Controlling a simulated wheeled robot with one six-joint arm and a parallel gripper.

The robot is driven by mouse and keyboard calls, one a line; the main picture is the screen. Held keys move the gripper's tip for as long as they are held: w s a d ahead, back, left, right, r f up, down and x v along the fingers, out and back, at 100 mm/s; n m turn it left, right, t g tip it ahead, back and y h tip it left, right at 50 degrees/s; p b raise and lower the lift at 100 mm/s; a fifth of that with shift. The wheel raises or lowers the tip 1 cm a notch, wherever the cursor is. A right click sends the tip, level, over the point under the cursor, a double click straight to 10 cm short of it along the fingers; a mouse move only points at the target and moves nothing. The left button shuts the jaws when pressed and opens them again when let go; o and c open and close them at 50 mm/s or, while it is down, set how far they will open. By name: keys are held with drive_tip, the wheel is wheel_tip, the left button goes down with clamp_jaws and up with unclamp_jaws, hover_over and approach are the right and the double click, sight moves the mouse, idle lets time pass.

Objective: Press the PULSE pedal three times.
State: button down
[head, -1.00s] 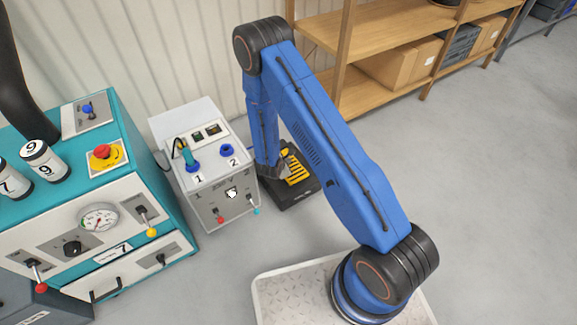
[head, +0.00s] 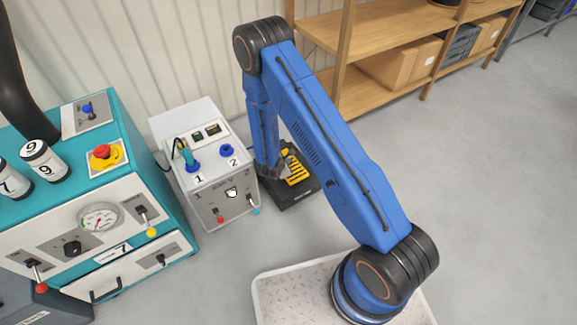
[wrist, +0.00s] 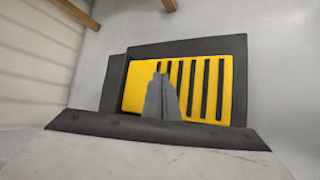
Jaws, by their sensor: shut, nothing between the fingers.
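The pedal is a yellow plate with black slots (wrist: 205,82) set in a dark base (wrist: 190,52) on the floor. In the head view the yellow plate (head: 297,170) is partly hidden behind my arm. My gripper (wrist: 159,80) is shut and empty, with its fingertips over the left-middle part of the yellow plate. In the head view my gripper (head: 274,171) points down at the pedal's left side. I cannot tell whether the fingertips touch the plate. No PULSE label is readable.
A grey cabinet (head: 225,200) with sockets and levers stands just left of the pedal. A teal machine (head: 130,150) with a gauge and a red button is further left. Wooden shelves (head: 400,35) with boxes stand at the back right. The floor on the right is clear.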

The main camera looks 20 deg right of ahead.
drive_tip(key=shift+f, duration=0.15)
drive_tip(key=shift+f, duration=0.3)
drive_tip(key=shift+f, duration=1.2)
idle(1.9)
drive_tip(key=shift+r, duration=1.65)
drive_tip(key=shift+r, duration=0.1)
drive_tip(key=shift+r, duration=2.4)
